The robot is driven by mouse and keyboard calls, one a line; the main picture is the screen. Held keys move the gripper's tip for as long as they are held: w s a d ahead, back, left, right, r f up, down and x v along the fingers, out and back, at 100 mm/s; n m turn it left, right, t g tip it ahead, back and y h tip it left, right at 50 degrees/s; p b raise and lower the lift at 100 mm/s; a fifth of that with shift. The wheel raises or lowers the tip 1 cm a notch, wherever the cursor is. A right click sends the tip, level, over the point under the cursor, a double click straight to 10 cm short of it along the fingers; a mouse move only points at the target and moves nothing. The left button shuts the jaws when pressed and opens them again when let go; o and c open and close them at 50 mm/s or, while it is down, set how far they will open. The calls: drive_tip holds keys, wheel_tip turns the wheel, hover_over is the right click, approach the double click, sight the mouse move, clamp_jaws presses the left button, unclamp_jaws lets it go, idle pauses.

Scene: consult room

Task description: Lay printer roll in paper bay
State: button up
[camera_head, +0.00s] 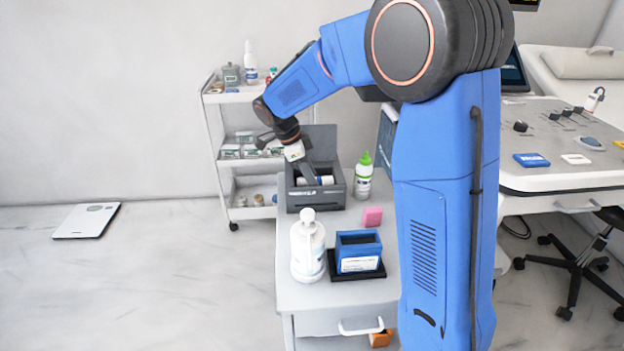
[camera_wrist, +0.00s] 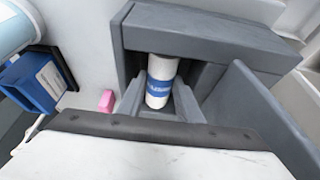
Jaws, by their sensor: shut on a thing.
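The printer roll (camera_wrist: 160,88) is white with a blue printed band. In the wrist view it lies between the two grey fingers of my gripper (camera_wrist: 158,100), which is shut on it. The paper bay is the hollow of a dark grey box (camera_head: 318,202) on the white cart, its lid raised at the back. In the head view my gripper (camera_head: 308,178) reaches down into the bay, and part of the roll (camera_head: 327,180) shows there behind the front wall. Whether the roll touches the bay floor is hidden.
A green-capped bottle (camera_head: 363,177) stands close to the box's right side. A pink block (camera_head: 373,217), a white pump bottle (camera_head: 308,247) and a blue holder (camera_head: 358,251) on a black tray stand nearer the front. A shelf trolley (camera_head: 214,130) stands behind left.

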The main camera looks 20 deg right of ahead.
drive_tip(key=shift+f, duration=0.2)
drive_tip(key=o, duration=0.8)
drive_tip(key=shift+o, duration=0.2)
drive_tip(key=v, duration=1.2)
